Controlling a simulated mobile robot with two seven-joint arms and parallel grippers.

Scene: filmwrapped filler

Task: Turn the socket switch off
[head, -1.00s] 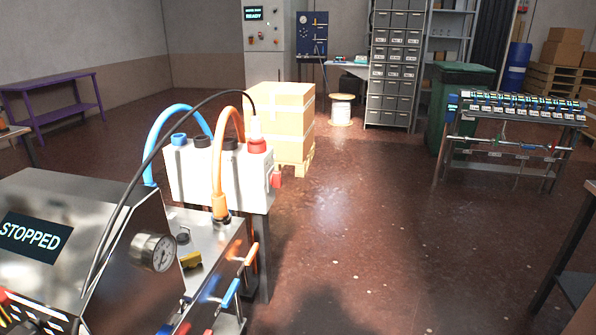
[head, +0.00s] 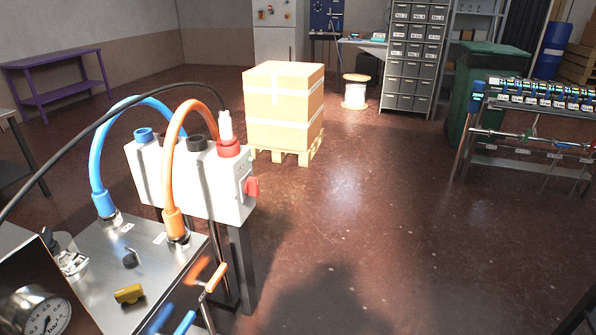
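The socket box is a white housing (head: 190,178) on a dark post at left centre. A red switch (head: 252,187) sits on its right end face; its on or off position is too small to tell. A red and white plug (head: 227,138) stands upright in the right top socket, with a black cable from it. A blue hose (head: 97,165) and an orange hose (head: 169,165) arch in front of the box. Neither of my grippers is in view.
A boxed pallet (head: 283,110) stands behind the box. Floor to the right of the box is open (head: 370,240).

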